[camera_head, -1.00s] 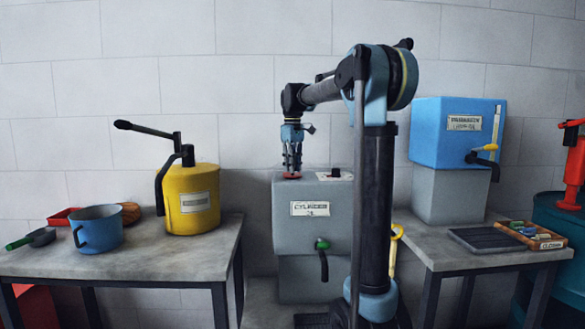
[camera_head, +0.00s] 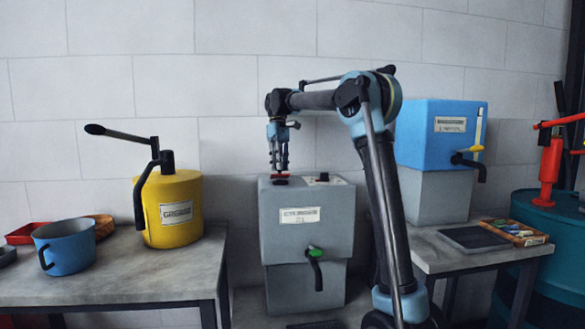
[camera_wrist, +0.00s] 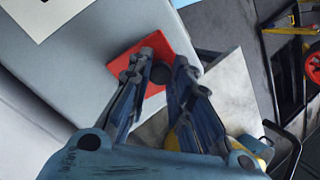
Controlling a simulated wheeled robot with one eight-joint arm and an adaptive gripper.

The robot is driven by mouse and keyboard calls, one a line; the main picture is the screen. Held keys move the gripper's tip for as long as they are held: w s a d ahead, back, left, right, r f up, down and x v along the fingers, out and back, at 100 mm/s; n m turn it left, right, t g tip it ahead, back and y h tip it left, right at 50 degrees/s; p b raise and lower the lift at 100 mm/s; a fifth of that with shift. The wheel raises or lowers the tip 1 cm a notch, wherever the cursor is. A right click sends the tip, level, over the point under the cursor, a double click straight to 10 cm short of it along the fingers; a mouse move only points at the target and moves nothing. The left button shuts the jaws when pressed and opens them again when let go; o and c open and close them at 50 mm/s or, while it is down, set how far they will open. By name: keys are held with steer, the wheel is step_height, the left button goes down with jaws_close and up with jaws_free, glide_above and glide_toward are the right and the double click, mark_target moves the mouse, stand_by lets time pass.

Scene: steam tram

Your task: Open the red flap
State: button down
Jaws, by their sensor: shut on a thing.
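The red flap (camera_head: 289,173) is at the top of the grey box (camera_head: 309,247), near its left side. In the wrist view the red flap (camera_wrist: 128,55) is a flat red plate with a dark round knob (camera_wrist: 160,74) between my fingertips. My gripper (camera_head: 279,171) points down from above and is shut on the flap's knob. In the head view a dark patch (camera_head: 280,181) shows just under the red flap, which looks slightly raised there. The fingers hide part of the flap, so its exact tilt is unclear.
A yellow grease can (camera_head: 176,210) and blue mug (camera_head: 66,247) stand on the left table (camera_head: 140,275). A blue box (camera_head: 440,130) stands on the right table (camera_head: 440,255).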

steer(key=shift+w, duration=0.15)
steer(key=c, duration=1.4)
jaws_free()
steer(key=shift+r, duration=0.1)
steer(key=shift+w+v, duration=0.2)
steer(key=shift+v, duration=3.45)
